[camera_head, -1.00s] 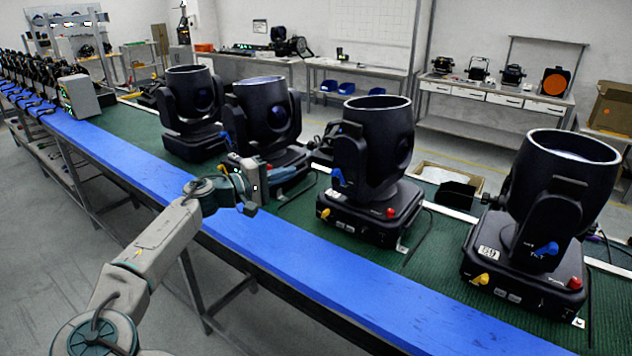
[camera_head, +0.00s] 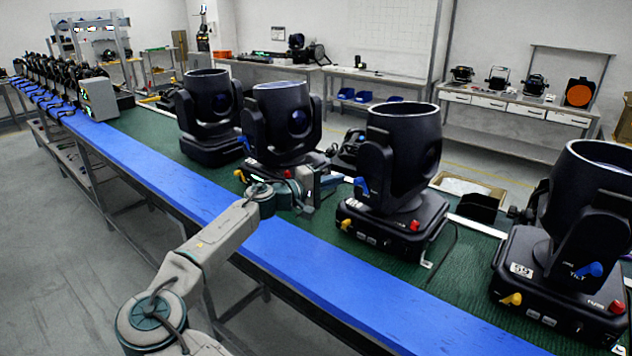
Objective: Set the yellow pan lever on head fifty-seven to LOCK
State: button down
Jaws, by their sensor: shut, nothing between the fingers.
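Several black moving heads stand in a row on the bench. The nearest, at right (camera_head: 585,220), has a white label that looks like 59 or 55, too small to be sure, and a yellow lever (camera_head: 512,299) at its base corner. The middle head (camera_head: 400,150) has a yellow lever (camera_head: 347,224); its label is unreadable. The head left of it (camera_head: 280,125) shows a yellow lever (camera_head: 240,174), its base partly hidden behind my wrist. I cannot tell which is fifty-seven, nor any lever's setting. My gripper (camera_head: 326,181) is shut and empty, between these last two heads.
A blue strip (camera_head: 330,265) runs along the bench's front edge, with green matting (camera_head: 455,262) behind it. Blue tilt levers and red knobs stick out from the heads. A further head (camera_head: 208,115) stands at left. Open floor lies left of the bench.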

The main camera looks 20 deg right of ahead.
aim_at(354, 189)
jog(key=s, duration=0.2)
jog(key=s+d+p, duration=0.1)
jog(key=shift+s, duration=0.35)
jog(key=shift+s+f+b, duration=0.25)
jog(key=shift+s+b, duration=0.65)
jog(key=shift+b, duration=0.25)
jog(key=shift+s+d+r, duration=0.1)
jog(key=shift+s+r, duration=0.1)
jog(key=shift+s, duration=0.15)
jog(key=shift+w, duration=0.15)
